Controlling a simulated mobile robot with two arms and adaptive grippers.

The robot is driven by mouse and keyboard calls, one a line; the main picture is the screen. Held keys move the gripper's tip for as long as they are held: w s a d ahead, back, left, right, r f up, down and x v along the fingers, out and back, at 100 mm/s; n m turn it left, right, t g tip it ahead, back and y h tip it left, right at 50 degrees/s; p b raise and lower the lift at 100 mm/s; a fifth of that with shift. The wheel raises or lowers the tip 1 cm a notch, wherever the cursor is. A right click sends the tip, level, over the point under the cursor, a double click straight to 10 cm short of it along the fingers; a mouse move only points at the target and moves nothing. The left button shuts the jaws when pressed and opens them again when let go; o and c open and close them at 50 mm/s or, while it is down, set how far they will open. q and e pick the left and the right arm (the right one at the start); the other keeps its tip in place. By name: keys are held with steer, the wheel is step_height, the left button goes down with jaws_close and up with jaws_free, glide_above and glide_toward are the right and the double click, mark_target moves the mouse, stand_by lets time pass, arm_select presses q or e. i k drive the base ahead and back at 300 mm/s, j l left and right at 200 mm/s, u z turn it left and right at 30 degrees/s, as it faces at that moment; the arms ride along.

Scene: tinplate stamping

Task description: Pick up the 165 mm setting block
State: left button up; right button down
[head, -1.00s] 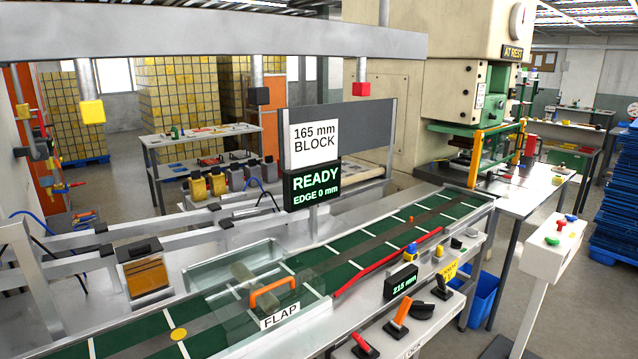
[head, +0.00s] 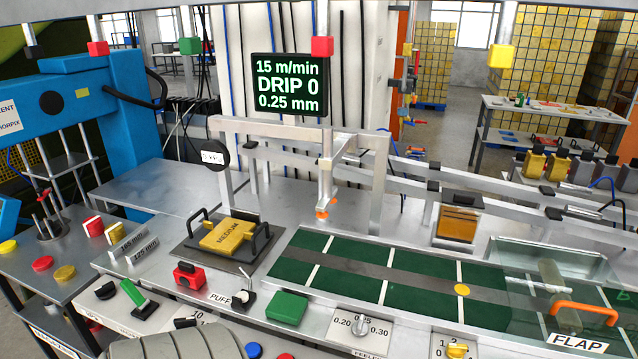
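Two grey setting blocks lie side by side on the steel bench at the left in the head view. The rear block (head: 127,239) has small lettering that looks like 165 mm, but it is too small to be sure. The front block (head: 145,250) has lettering that looks like 175 mm. Both rest flat between the red and yellow pieces and the plate marked MEDIUM. A grey ribbed part, probably of my own arm, shows at the bottom edge. Neither gripper is in view, and nothing is seen touching the blocks.
A MEDIUM plate with black handles (head: 227,236) sits right of the blocks. A red button box (head: 189,277) and green lever (head: 134,293) stand in front. A blue press (head: 110,130) stands behind at left. The green conveyor (head: 400,290) runs right. Bare bench (head: 165,187) lies behind the blocks.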

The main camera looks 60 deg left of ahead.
mark_target(134, 237)
steer(key=u, duration=3)
steer(key=i+j+z, duration=0.1)
steer(key=j, duration=0.3)
steer(key=i+j+z, duration=0.1)
steer(key=j, duration=0.35)
steer(key=i+j+z, duration=0.1)
steer(key=j, duration=0.3)
steer(key=i, duration=0.05)
